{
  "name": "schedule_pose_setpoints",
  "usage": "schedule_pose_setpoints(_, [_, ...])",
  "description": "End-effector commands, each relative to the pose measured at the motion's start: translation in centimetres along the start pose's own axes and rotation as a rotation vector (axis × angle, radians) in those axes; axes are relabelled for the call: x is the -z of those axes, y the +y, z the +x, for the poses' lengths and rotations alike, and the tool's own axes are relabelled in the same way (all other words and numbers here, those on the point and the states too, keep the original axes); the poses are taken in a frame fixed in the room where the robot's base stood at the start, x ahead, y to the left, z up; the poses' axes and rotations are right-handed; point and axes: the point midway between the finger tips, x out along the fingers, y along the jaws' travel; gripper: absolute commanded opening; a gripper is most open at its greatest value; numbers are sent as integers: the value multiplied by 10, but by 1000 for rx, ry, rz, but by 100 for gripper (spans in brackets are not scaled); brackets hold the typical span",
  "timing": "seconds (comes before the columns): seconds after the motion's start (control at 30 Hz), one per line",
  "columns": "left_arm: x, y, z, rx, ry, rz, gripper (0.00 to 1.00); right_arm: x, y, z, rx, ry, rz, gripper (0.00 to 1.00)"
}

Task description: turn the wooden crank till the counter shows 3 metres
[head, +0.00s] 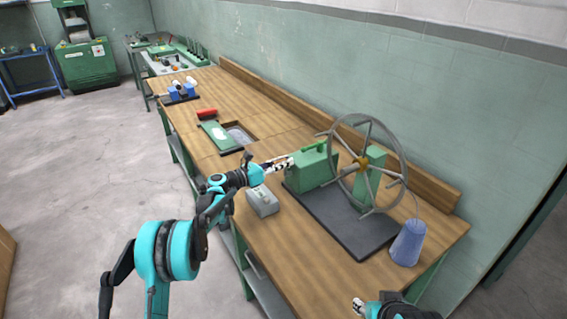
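A spinning frame with a large grey spoked wheel (366,165) and a green housing (314,168) stands on a dark base plate (345,222) on the bench. My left gripper (288,162) reaches the left side of the green housing. I cannot make out the wooden crank; the gripper may hide it. Whether the fingers are open or shut on something is too small to tell. I see no readable counter figure. My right gripper (358,304) is low at the bottom edge, away from the frame; its finger state is unclear.
A small grey box (262,201) sits on the bench left of the base plate. A blue cone (408,243) stands at the right end. Further back are a green-and-grey tray (238,134), a red item (207,113) and blue holders (182,92). The wall (470,120) runs behind.

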Motion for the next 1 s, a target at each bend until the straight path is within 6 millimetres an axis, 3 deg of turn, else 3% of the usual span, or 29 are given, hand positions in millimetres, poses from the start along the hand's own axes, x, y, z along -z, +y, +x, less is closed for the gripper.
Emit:
schedule_pose_setpoints(0.37, [2, -5, 0, 0, 0, 84, 0, 0, 0, 0, 0, 0, 0, 40])
schedule_pose_setpoints(1.0, [15, -29, 0, 1, 0, 519, 0, -3, 0, 4, 0, 0, 0, 40])
